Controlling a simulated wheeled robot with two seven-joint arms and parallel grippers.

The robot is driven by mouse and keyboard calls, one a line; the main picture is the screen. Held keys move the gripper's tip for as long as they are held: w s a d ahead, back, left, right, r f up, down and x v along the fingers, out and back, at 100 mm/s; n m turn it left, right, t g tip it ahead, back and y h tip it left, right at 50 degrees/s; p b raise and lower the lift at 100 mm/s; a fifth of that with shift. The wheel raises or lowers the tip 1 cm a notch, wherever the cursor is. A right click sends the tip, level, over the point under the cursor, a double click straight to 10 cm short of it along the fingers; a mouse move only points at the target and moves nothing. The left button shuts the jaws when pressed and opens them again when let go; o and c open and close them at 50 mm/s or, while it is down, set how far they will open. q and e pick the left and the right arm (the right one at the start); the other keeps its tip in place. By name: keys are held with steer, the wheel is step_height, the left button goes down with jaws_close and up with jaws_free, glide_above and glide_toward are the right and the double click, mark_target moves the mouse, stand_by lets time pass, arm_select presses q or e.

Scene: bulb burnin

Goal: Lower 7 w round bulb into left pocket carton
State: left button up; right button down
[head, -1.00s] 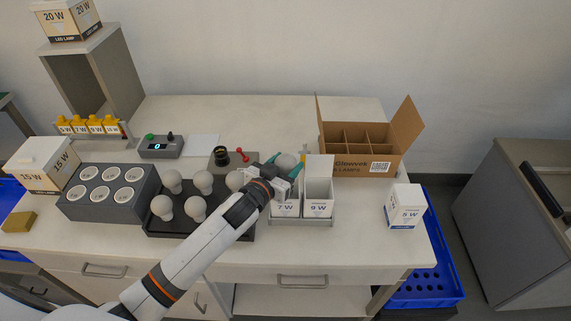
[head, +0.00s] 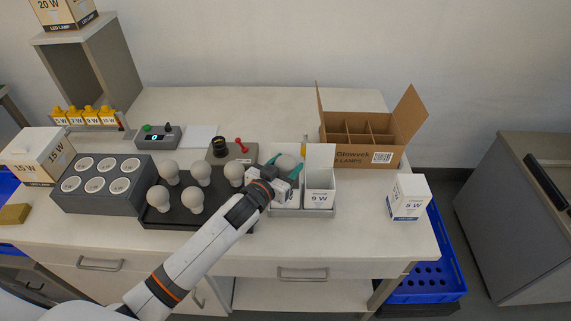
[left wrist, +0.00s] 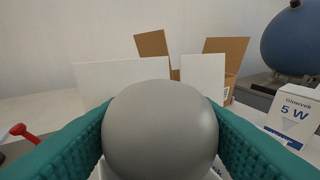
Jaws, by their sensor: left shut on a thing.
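My left gripper (head: 284,170) is shut on a round frosted bulb (head: 289,162). The bulb fills the middle of the left wrist view (left wrist: 160,130), between the teal finger pads. In the head view it is at the left pocket carton (head: 286,198), the left one of two open white cartons. My gripper covers much of that carton and its opening, so I cannot tell how deep the bulb is. A raised white flap (left wrist: 122,80) shows behind the bulb in the left wrist view. My right gripper is not in view.
The 9 W carton (head: 319,199) stands close on the right, its flap up. A black tray (head: 175,216) of several bulbs is at left. A divided brown box (head: 354,155) is behind right; a closed 5 W carton (head: 408,198) stands near the right edge.

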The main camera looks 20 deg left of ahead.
arm_select(q)
steer(key=shift+f+b, duration=0.4)
steer(key=shift+f, duration=0.4)
steer(key=o, duration=1)
steer(key=shift+r, duration=0.15)
steer(key=shift+o, duration=0.2)
steer(key=b+v, duration=0.1)
steer(key=v, duration=1.1)
steer(key=shift+a, duration=0.1)
